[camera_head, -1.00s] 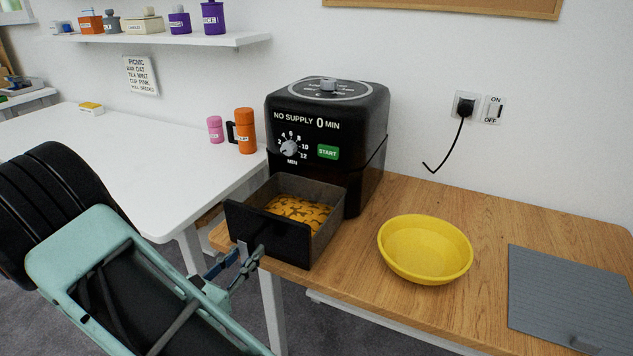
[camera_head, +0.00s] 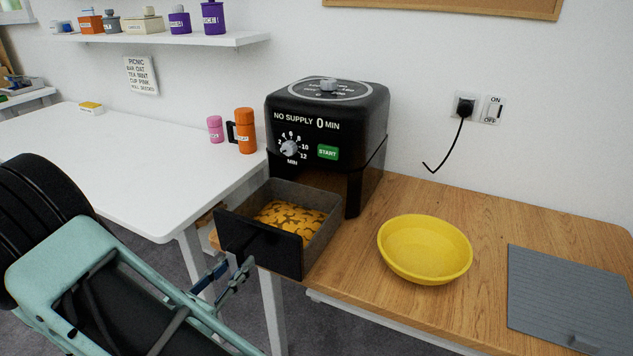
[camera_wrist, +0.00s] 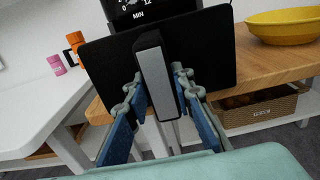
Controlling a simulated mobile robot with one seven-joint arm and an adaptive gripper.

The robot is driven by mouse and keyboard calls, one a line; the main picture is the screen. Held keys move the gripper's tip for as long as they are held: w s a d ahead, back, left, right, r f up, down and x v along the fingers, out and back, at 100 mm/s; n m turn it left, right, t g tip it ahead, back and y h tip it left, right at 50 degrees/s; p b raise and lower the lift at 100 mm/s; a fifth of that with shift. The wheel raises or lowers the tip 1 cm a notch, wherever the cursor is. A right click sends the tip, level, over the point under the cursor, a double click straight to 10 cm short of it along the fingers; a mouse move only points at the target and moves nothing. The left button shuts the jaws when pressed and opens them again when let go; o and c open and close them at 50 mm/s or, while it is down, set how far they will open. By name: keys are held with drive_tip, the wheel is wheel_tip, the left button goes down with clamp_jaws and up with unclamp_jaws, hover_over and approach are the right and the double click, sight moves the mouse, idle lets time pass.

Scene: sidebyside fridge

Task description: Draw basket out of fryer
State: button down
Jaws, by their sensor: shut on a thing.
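The black air fryer (camera_head: 372,110) stands on the wooden table with its display reading "NO SUPPLY 0 MIN". Its basket (camera_head: 258,248) is pulled well out toward the front left, holding golden-brown food pieces (camera_head: 288,217). The basket's rear end is still at the fryer opening. In the wrist view, the basket's dark front panel (camera_wrist: 215,52) carries an upright handle (camera_wrist: 153,85) with a grey face. My gripper (camera_wrist: 158,82) is shut on this handle, one finger at each side. In the head view my gripper (camera_head: 240,270) is at the basket's front, its grip partly hidden.
A yellow bowl (camera_head: 425,250) and a grey mat (camera_head: 570,295) lie right of the basket on the wooden table (camera_head: 490,220). A white table (camera_head: 130,165) with an orange flask (camera_head: 245,130) is at left. A plug (camera_head: 465,106) with a loose cord is in the wall socket.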

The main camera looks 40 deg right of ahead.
drive_tip(key=shift+v, duration=0.95)
drive_tip(key=shift+p+v, duration=0.35)
drive_tip(key=shift+v, duration=1.7)
drive_tip(key=c, duration=2.2)
unclamp_jaws()
drive_tip(key=shift+c, duration=0.2)
clamp_jaws()
drive_tip(key=shift+d, duration=0.1)
